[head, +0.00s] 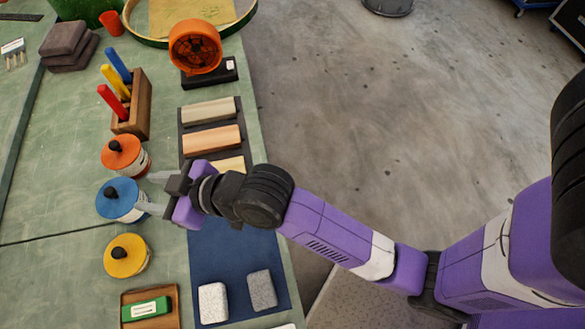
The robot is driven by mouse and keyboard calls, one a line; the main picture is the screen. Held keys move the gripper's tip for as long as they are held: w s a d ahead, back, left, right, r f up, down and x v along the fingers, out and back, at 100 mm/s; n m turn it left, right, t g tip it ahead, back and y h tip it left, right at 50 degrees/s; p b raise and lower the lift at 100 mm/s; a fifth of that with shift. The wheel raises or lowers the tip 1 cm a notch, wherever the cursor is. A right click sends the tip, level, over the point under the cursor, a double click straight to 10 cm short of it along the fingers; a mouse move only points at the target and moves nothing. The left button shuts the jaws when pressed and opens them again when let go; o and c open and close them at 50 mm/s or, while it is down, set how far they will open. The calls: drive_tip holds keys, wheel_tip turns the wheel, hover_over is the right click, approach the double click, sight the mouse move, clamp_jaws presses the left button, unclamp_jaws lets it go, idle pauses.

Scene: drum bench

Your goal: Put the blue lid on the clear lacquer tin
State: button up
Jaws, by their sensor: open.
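The blue lid (115,197) is round with a black knob and sits on top of a white-sided tin (133,214) in the head view. The tin's label cannot be read, so I cannot tell if it is the clear lacquer tin. My gripper (146,192) is open and empty, its two fingers pointing left at the right side of this tin. I cannot tell whether the fingertips touch it. An orange lid (122,151) with a black knob covers a tin just above, and a yellow lid (124,254) covers another tin below.
A wooden rack (135,108) with coloured handles stands above the tins. Wood blocks (209,111) lie on a dark tray to the right. A blue mat (236,262) holds two grey blocks. A wooden tray (167,316) with a green item is below. Bare green bench lies left.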

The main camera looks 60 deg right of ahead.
drive_tip(key=s+d+f+m+h, duration=0.1)
drive_tip(key=s+d, duration=0.1)
drive_tip(key=s, duration=0.2)
drive_tip(key=s+d+f+m, duration=0.1)
drive_tip(key=s+d+f, duration=0.1)
drive_tip(key=s, duration=0.3)
drive_tip(key=s+d+f+t+h, duration=0.1)
drive_tip(key=s+d, duration=0.3)
drive_tip(key=s, duration=0.1)
drive_tip(key=shift+s+f+m+h, duration=0.1)
drive_tip(key=shift+f+m+h, duration=0.2)
drive_tip(key=shift+f+m, duration=0.1)
drive_tip(key=s+d+r+h, duration=0.1)
drive_tip(key=s+d+r, duration=0.1)
drive_tip(key=s, duration=0.6)
drive_tip(key=s+d+r+m+t+h, duration=0.1)
drive_tip(key=s+d+r, duration=0.2)
drive_tip(key=s, duration=0.5)
drive_tip(key=shift+s+r, duration=0.4)
drive_tip(key=shift+r, duration=0.3)
